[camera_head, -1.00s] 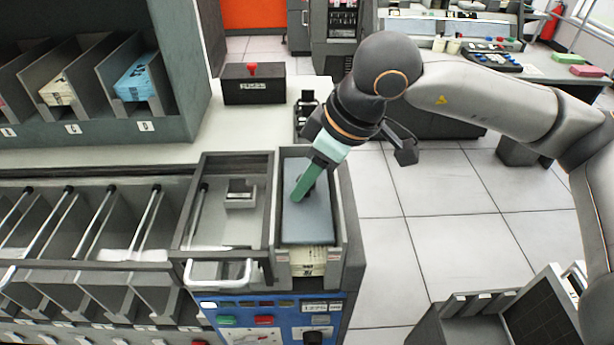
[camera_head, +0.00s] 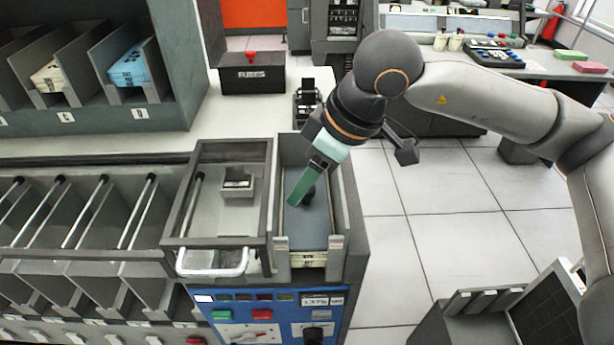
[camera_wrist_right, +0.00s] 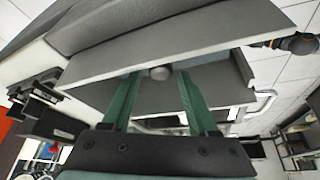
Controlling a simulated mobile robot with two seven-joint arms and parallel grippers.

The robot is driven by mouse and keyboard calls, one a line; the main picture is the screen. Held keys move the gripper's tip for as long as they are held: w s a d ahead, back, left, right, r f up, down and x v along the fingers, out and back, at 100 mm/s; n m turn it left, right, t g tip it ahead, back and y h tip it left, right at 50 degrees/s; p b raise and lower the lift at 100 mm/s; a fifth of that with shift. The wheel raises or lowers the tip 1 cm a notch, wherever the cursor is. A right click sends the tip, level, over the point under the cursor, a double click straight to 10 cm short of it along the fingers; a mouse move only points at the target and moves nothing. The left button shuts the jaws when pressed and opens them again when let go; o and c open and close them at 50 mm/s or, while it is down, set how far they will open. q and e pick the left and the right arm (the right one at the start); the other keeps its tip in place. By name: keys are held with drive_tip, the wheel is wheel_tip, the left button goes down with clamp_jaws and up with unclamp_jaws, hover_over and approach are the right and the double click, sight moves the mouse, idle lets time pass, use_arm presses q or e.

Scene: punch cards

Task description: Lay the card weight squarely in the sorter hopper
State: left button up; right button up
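The card weight (camera_head: 310,228) is a flat blue-grey plate with a dark round knob. It lies inside the sorter hopper (camera_head: 341,205), the narrow grey-walled bay at the right end of the machine, above a stack of pale cards. Whether it sits fully flat is hard to tell. My right gripper (camera_head: 293,203) reaches down into the hopper with green fingers beside the knob. In the right wrist view the fingers (camera_wrist_right: 158,77) stand apart, with the knob (camera_wrist_right: 160,73) between their tips and gaps at both sides. My left gripper is not in view.
An open tray (camera_head: 225,150) with a small grey block (camera_head: 237,184) adjoins the hopper on the left. Card slots (camera_head: 90,215) extend farther left. A black box (camera_head: 252,78) stands behind on the counter. A blue control panel (camera_head: 270,312) lies below; open floor is to the right.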

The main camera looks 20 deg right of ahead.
drive_tip(key=shift+o, duration=0.7)
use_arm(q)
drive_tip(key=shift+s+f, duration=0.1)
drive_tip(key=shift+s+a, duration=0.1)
use_arm(e)
drive_tip(key=shift+f, duration=0.1)
drive_tip(key=shift+d+r, duration=0.1)
drive_tip(key=shift+r, duration=0.15)
drive_tip(key=v, duration=1.2)
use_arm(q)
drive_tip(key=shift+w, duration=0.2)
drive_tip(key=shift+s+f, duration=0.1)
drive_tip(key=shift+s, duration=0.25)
